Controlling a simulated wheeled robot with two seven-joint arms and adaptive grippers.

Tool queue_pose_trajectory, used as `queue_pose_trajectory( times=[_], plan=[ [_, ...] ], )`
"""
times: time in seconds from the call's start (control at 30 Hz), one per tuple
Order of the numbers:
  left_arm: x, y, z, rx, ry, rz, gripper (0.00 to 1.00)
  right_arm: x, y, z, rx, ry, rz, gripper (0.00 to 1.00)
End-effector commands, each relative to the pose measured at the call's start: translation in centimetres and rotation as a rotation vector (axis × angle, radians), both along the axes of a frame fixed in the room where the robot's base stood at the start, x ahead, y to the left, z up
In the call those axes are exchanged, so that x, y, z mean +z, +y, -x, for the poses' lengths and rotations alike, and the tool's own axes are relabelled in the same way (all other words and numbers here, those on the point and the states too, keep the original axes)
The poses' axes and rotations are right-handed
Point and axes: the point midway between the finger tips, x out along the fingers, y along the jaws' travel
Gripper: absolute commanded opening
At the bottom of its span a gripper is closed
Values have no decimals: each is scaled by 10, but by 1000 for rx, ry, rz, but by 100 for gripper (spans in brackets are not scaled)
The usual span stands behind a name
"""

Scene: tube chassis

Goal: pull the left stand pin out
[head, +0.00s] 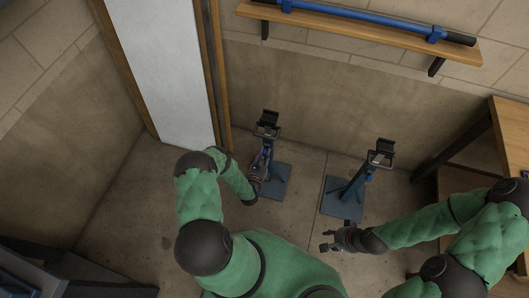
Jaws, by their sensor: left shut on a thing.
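The left stand (269,126) is blue with a black cradle on top and a square blue base. My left gripper (263,164) is at its column, below the cradle, and is shut on the left stand pin. The pin itself is hidden by the fingers and too small to make out. The right stand (353,188) is of the same kind and stands upright to the right. My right gripper (326,241) is open and empty, in front of the right stand's base and apart from it.
A wooden shelf (350,31) on the back wall carries a long blue bar (365,17) with black ends. A white panel (168,70) in a wooden frame stands at the left. A wooden table (512,133) is at the right. The floor between the stands is clear.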

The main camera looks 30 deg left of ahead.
Motion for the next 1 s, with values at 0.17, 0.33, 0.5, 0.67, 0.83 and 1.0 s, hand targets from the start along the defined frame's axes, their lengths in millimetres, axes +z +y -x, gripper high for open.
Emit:
queue_pose_trajectory(
  times=[0.17, 0.33, 0.5, 0.67, 0.83, 1.0],
  plan=[
    [1, -6, 28, 3, 2, 2, 0, 6, 0, 0, 0, 0, 0, 40],
    [1, -8, 33, 1, -1, 1, 0, 6, 0, 0, 0, 0, 0, 40],
    [0, -8, 34, 2, 0, 2, 37, 6, 0, 0, 0, 0, 0, 40],
    [0, -8, 33, 2, 0, 2, 50, 6, 0, 0, 0, 0, 0, 40],
    [0, -8, 33, 1, 0, 2, 50, 6, 0, 0, 0, 0, 0, 40],
    [-1, -9, 40, 2, 2, 3, 50, 6, 0, 0, 0, 0, 0, 40]
  ],
)
